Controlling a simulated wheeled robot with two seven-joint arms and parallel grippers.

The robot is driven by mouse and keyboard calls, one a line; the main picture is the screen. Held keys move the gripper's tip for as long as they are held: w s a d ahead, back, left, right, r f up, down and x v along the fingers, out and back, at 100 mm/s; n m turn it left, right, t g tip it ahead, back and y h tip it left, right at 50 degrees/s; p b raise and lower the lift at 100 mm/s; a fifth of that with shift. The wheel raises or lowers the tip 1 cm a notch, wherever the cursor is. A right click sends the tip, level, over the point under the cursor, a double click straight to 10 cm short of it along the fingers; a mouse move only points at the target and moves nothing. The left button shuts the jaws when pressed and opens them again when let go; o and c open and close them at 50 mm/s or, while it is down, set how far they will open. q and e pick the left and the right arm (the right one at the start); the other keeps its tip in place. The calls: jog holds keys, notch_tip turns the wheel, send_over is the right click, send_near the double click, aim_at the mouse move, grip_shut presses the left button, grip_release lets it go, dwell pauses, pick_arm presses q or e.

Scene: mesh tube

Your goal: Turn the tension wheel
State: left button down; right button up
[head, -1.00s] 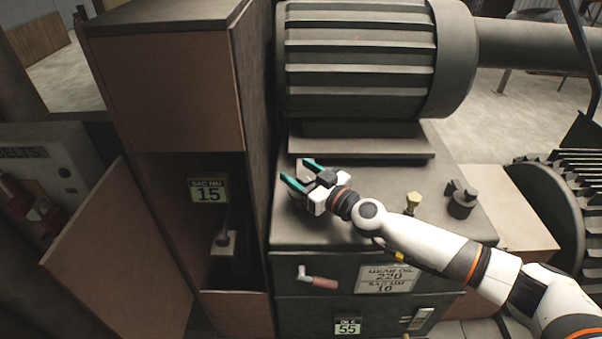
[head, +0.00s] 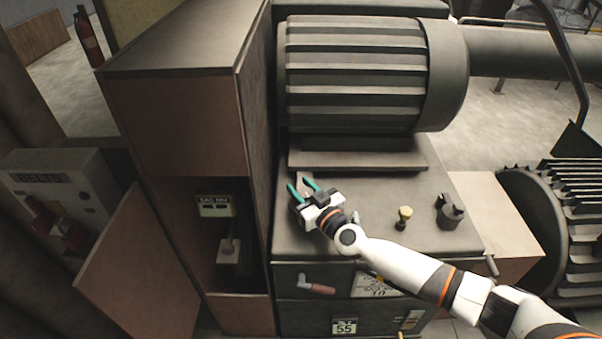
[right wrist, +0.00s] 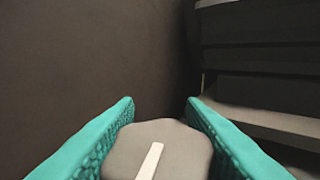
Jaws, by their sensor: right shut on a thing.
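My right gripper (head: 299,184) reaches over the top of the dark machine cabinet (head: 380,235), near its back left corner. Its green fingers are shut on a grey, rounded wheel or knob with a white line on its face. The wheel (right wrist: 180,150) sits between both fingers in the right wrist view, its lower part cut off by the frame. In the head view it is mostly hidden by the gripper. I take it for the tension wheel, but no label on it shows. My left gripper is not in view.
A large ribbed motor (head: 355,75) stands just behind the gripper. A tall brown cabinet (head: 170,120) rises close on the left. A brass knob (head: 404,214) and a dark fitting (head: 449,211) stand to the right. A red-handled lever (head: 318,288) is on the front.

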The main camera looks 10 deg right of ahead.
jog(key=m+h+p, duration=0.1)
jog(key=h+p, duration=0.1)
jog(key=m+h+p, duration=0.1)
jog(key=h+p, duration=0.1)
jog(key=p, duration=0.1)
jog(key=m+t+h+p, duration=0.1)
jog(key=p, duration=0.2)
jog(key=shift+d+r+m+h, duration=0.1)
jog(key=shift+r+m+h, duration=0.15)
jog(key=shift+m+h, duration=0.15)
jog(key=shift+d+f+m+h+p, duration=0.15)
jog(key=shift+m+h+p, duration=0.3)
jog(key=shift+h, duration=0.35)
jog(key=shift+d+f+m+h, duration=0.1)
jog(key=shift+m+h, duration=0.65)
jog(key=shift+h, duration=0.35)
jog(key=shift+d+f+m+g+h, duration=0.15)
jog(key=shift+m+h, duration=0.4)
jog(key=shift+h, duration=0.3)
jog(key=shift+d+r+m+g+h, duration=0.15)
jog(key=shift+m+h, duration=0.4)
jog(key=shift+h, duration=0.6)
jog(key=o, duration=1)
jog(key=shift+s, duration=0.1)
